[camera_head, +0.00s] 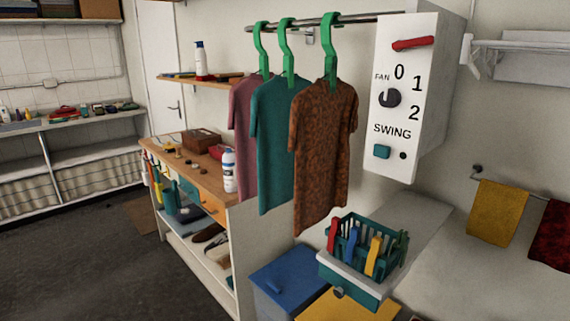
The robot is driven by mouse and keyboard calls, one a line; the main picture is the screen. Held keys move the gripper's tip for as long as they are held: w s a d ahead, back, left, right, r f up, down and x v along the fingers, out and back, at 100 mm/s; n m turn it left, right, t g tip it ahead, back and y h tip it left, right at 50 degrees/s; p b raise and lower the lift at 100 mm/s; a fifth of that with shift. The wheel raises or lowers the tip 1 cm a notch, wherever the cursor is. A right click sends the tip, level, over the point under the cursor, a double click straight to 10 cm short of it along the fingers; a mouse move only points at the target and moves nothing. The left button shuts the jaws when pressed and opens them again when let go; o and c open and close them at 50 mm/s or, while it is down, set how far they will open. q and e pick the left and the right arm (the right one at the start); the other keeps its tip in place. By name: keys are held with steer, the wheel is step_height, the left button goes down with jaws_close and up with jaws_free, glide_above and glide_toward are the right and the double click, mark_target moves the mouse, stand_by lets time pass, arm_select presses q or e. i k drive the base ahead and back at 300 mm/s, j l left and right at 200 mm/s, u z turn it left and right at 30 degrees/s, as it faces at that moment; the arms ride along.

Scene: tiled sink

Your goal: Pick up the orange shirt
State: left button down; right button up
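The orange shirt (322,150) is orange-brown with a dark mottled pattern. It hangs on a green hanger (331,52) from a metal rail (350,18), at the front of a row of three shirts. A teal shirt (277,140) hangs just left of it, and a dull pink shirt (242,135) hangs behind that. The shirts overlap, so parts of the teal and pink ones are hidden. Neither of my grippers shows in the head view.
A white control box (408,90) stands right of the rail. Below the orange shirt are a teal basket (392,255) of coloured pegs and a blue bin (285,280). A wooden-topped workbench (190,172) stands left. Dark floor (90,260) is open at lower left.

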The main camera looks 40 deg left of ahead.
mark_target(323, 115)
steer(key=u, duration=1.2)
steer(key=i+j, duration=0.15)
steer(key=j, duration=0.15)
steer(key=i+j+z, duration=0.1)
steer(key=j, duration=0.2)
steer(key=i+j, duration=0.1)
steer(key=j, duration=0.25)
